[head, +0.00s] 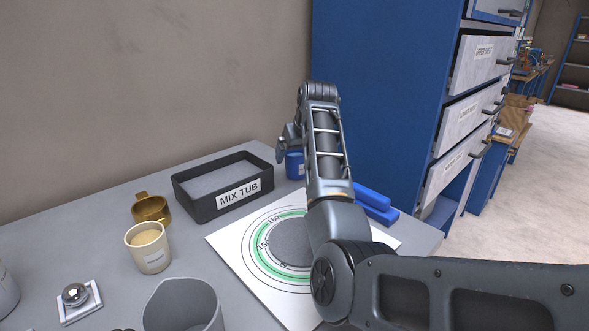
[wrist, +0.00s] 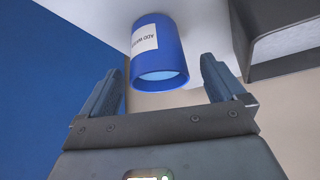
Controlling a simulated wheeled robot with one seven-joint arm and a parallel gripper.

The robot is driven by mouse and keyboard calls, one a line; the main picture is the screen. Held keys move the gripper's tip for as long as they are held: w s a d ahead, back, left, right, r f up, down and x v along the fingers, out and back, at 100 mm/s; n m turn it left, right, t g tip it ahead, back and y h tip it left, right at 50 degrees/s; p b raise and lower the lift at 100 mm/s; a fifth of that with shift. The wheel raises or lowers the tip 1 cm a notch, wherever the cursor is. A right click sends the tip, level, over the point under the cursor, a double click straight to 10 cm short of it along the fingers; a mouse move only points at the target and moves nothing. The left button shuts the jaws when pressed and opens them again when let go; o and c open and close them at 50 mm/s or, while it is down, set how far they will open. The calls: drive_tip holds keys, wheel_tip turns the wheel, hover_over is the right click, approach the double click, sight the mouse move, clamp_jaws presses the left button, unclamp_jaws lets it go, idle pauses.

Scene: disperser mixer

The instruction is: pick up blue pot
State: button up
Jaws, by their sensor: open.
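The blue pot (wrist: 158,55) shows in the wrist view with a white label on its side and a pale round opening or inner face toward the camera. My gripper (wrist: 160,80) is open, and the pot lies ahead of and between its two fingers, apart from them as far as I can tell. In the head view the blue pot (head: 294,166) stands on the grey table behind my arm, partly hidden by it. My gripper (head: 284,143) is beside the pot there, mostly hidden by my own wrist.
The black tub labelled MIX TUB (head: 222,207) stands left of the pot. A white mat with a green ring (head: 240,236) lies in front, partly under my arm's view. Blue blocks (head: 374,212) lie to the right. A brass cup (head: 150,208) and a cream cup (head: 148,252) stand left. A blue cabinet (head: 380,90) rises behind.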

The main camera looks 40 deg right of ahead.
sight(295, 162)
drive_tip(key=shift+x, duration=2.4)
drive_tip(key=shift+s+d, duration=0.1)
drive_tip(key=shift+c, duration=0.3)
drive_tip(key=c, duration=1.1)
drive_tip(key=shift+r, duration=0.1)
drive_tip(key=shift+r, duration=0.6)
wheel_tip(295, 162, up, 3)
drive_tip(key=shift+f, duration=0.25)
drive_tip(key=s+d+r, duration=0.2)
drive_tip(key=s, duration=0.1)
drive_tip(key=s+d+r, duration=0.2)
drive_tip(key=s, duration=0.1)
drive_tip(key=s+d+r, duration=0.2)
drive_tip(key=s+r, duration=0.1)
drive_tip(key=shift+s+d+r, duration=0.1)
drive_tip(key=shift+s+d, duration=0.05)
drive_tip(key=shift+s, duration=0.25)
